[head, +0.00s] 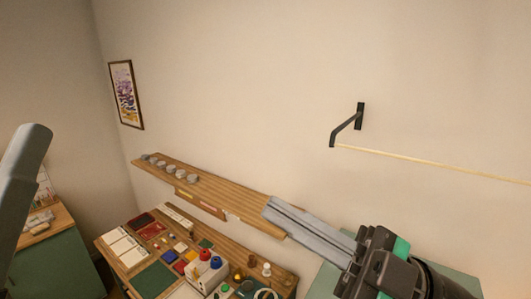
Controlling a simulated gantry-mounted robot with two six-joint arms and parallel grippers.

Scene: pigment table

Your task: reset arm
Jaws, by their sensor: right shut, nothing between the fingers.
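My right gripper (270,209) comes in from the lower right of the head view. Its two long grey fingers lie together, shut and empty, in front of the right end of the wooden wall shelf (225,191). A grey part of my left arm or gripper shows at the left edge; its fingertips cannot be made out.
Several small grey pots (171,168) stand on the shelf's left part. Below, the pigment table (112,264) is crowded with coloured squares, a white block (206,274) and small bottles. A green cabinet (58,268) stands at left. A black bracket (347,125) holds a thin rod.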

